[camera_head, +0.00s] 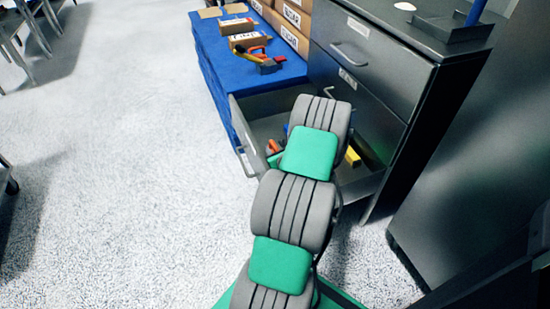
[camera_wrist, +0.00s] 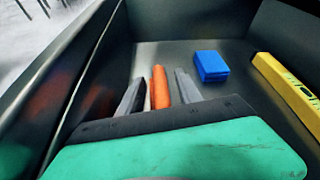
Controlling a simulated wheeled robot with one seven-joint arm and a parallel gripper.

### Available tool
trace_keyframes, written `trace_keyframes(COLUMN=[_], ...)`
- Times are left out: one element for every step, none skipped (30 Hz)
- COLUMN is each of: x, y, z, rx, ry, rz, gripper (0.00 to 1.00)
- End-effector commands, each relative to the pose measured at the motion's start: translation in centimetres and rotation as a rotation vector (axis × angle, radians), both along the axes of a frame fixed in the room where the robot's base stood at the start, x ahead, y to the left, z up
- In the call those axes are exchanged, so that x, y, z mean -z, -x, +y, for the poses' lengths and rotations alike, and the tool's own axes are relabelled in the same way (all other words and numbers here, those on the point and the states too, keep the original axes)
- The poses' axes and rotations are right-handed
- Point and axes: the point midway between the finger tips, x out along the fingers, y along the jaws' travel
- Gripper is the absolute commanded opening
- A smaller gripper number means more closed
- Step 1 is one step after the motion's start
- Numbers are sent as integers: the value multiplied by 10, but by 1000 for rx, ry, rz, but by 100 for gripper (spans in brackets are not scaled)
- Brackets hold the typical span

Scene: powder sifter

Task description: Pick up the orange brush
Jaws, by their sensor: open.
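In the wrist view, an orange handle (camera_wrist: 160,88), which looks like the brush, lies in the open drawer (camera_wrist: 262,122). My gripper (camera_wrist: 156,86) is open, with one grey finger on each side of the orange handle. I cannot tell whether the fingers touch it. The lower part of the handle is hidden behind my gripper's body. In the head view, a bit of orange (camera_head: 274,145) shows in the drawer at the left of my arm. My arm hides the gripper's fingers there.
A blue block (camera_wrist: 211,66) and a yellow level (camera_wrist: 290,92) lie to the right in the drawer. The drawer's left wall (camera_wrist: 70,80) is close to my gripper. A grey cabinet (camera_head: 385,60) stands behind, and a blue-covered table (camera_head: 212,55) with boxes and tools stands beside it.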

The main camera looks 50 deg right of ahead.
Motion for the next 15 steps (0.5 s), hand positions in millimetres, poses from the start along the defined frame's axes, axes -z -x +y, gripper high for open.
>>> trace_keyframes(x=[-1, -1, -1, -1, -1, -1, -1, -1, -1, -1, -1, -1, -1, -1, -1], y=[0, 0, 0, 0, 0, 0, 0, 0, 1, 1, 1, 1, 1, 1, 1], z=[0, 0, 0, 0, 0, 0, 0, 0, 0, 0, 0, 0, 0, 0, 0], rx=[0, 0, 0, 0, 0, 0, 0, 0, 0, 0, 0, 0, 0, 0, 0], ry=[0, 0, 0, 0, 0, 0, 0, 0, 0, 0, 0, 0, 0, 0, 0], rz=[0, 0, 0, 0, 0, 0, 0, 0, 0, 0, 0, 0, 0, 0, 0], gripper=[41, 41, 40, 37, 35, 32, 29, 27, 23, 21, 19, 15, 13, 10, 7])
